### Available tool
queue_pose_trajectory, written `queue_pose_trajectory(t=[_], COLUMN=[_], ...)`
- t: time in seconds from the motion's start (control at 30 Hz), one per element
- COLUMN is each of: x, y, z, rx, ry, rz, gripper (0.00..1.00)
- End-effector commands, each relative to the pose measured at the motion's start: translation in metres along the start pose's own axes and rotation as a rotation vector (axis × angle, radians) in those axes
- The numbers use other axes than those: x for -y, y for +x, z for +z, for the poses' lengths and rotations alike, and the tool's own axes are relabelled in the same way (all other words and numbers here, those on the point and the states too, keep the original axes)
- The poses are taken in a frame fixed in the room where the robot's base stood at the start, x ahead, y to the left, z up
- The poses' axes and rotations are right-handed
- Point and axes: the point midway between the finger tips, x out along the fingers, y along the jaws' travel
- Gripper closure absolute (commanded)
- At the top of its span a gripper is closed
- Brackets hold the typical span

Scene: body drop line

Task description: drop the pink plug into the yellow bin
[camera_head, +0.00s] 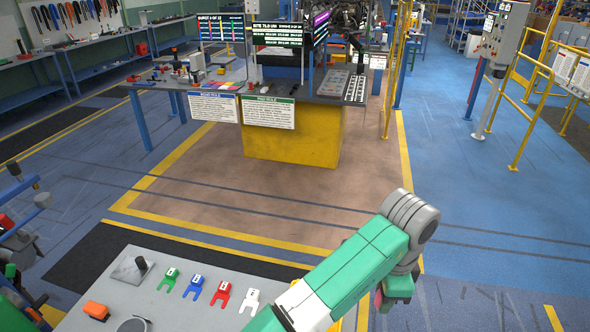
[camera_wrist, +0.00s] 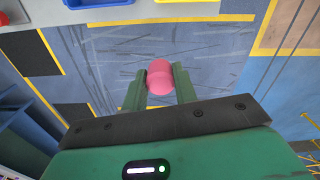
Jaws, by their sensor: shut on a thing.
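The pink plug (camera_wrist: 160,76) shows in the wrist view between the two green fingers of my gripper (camera_wrist: 160,88). The fingers are shut on it, one on each side, and its rounded end sticks out beyond them. The plug is held over the floor. In the head view my gripper (camera_head: 392,292) hangs at the end of my green arm, right of the grey table, and is partly hidden by the arm.
The grey table (camera_head: 205,310) at the front left bears green, blue, red and white forked pieces and an orange block (camera_head: 96,310). The wrist view shows part of a blue container (camera_wrist: 98,3) at its top edge. A workstation with a yellow base (camera_head: 290,140) stands farther back beyond open floor.

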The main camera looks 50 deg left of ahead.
Motion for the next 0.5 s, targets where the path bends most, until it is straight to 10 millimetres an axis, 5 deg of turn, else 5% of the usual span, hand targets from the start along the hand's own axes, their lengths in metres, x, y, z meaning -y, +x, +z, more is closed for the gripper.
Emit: queue_pose_trajectory(t=[0.03, 0.2, 0.5], x=[0.017, 0.063, 0.085], y=[0.024, 0.08, 0.136], z=[0.013, 0.064, 0.115], rx=[0.001, 0.0, 0.002], ry=[0.067, 0.368, 0.69], rz=[0.006, 0.007, 0.005], gripper=[1.0, 1.0, 1.0])
